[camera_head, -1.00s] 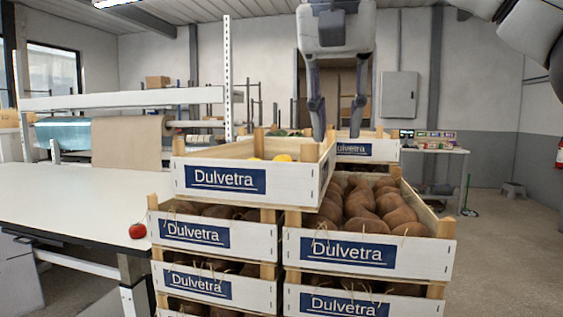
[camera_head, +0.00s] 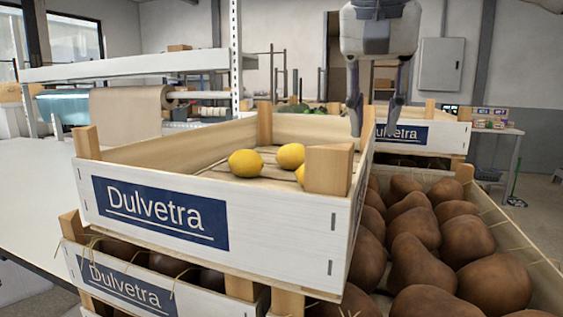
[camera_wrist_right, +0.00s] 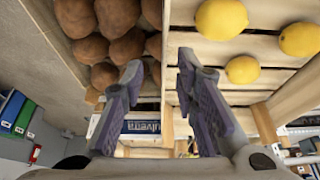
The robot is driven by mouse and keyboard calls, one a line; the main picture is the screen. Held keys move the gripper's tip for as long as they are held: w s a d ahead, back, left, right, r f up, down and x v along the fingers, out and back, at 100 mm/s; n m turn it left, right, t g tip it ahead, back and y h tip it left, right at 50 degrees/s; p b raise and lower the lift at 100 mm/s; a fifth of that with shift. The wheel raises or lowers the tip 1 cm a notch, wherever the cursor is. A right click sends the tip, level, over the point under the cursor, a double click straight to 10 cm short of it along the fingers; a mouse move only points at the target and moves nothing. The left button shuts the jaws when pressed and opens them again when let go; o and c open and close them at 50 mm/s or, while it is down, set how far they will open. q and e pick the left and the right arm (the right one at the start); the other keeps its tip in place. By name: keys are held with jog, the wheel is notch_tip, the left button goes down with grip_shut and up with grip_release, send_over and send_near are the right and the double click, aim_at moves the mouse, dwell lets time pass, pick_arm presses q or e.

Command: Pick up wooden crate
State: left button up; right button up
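A wooden crate (camera_head: 285,237) with white sides and a blue "Dulvetra" label sits on top of a crate stack in the head view. Yellow lemons (camera_head: 246,163) lie in it; they also show in the right wrist view (camera_wrist_right: 221,18). My right gripper (camera_head: 375,118) is open at the far part of the crate's right wall. In the right wrist view its fingers (camera_wrist_right: 158,75) are spread, one on each side of the line of that wall (camera_wrist_right: 166,50). I cannot tell whether they touch it. My left gripper is not in view.
A crate of brown potatoes (camera_head: 438,242) stands close on the right. Another labelled crate (camera_head: 436,135) is behind it. A lower crate (camera_head: 125,282) supports the lemon crate. A white table (camera_head: 28,195) is at the left. Open floor shows at the far right.

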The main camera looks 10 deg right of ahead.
jog(key=x, duration=0.8)
jog(key=shift+w+a, duration=0.15)
jog(key=shift+a, duration=0.05)
grip_shut()
jog(key=shift+r, duration=0.1)
